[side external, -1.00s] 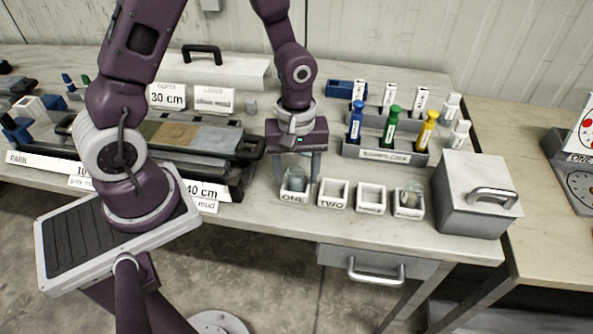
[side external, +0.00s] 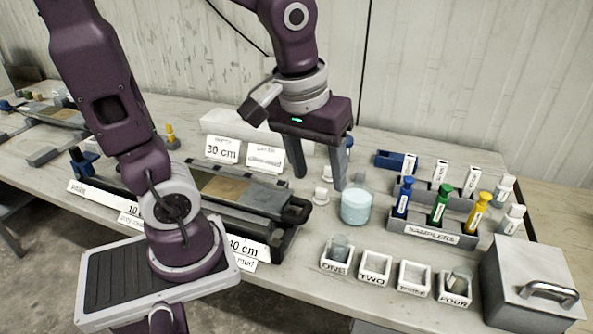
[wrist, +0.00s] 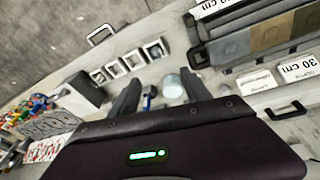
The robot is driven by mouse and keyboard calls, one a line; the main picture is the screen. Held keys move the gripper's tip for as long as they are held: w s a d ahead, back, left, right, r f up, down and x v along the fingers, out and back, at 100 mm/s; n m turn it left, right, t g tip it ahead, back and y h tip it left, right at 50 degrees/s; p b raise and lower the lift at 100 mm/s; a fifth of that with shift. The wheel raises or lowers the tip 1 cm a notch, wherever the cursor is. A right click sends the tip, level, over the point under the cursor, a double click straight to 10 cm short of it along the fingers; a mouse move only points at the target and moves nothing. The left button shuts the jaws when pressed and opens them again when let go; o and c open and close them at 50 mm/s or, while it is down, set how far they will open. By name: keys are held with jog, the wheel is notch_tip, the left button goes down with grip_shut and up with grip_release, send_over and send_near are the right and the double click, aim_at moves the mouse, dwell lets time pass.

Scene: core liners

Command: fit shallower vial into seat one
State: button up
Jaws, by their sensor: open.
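I cannot tell which vial is shallower. Seats two (side external: 373,277) and three (side external: 413,289) look empty. My gripper (side external: 320,182) is open and empty, raised behind the row, with its fingers pointing down. The row also shows in the wrist view, where seat one (wrist: 154,59) is nearest the core tray; my gripper (wrist: 157,93) frames the table there.
A glass of pale blue liquid (side external: 357,207) stands between my gripper and the row. The sampler rack (side external: 432,237) and a metal box (side external: 535,275) are at the right.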

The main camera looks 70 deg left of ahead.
jog(key=s+r+m+t, duration=0.3)
jog(key=s+m, duration=0.3)
jog(key=s, duration=0.2)
jog(key=shift+d+r, duration=0.15)
jog(key=shift+r, duration=0.1)
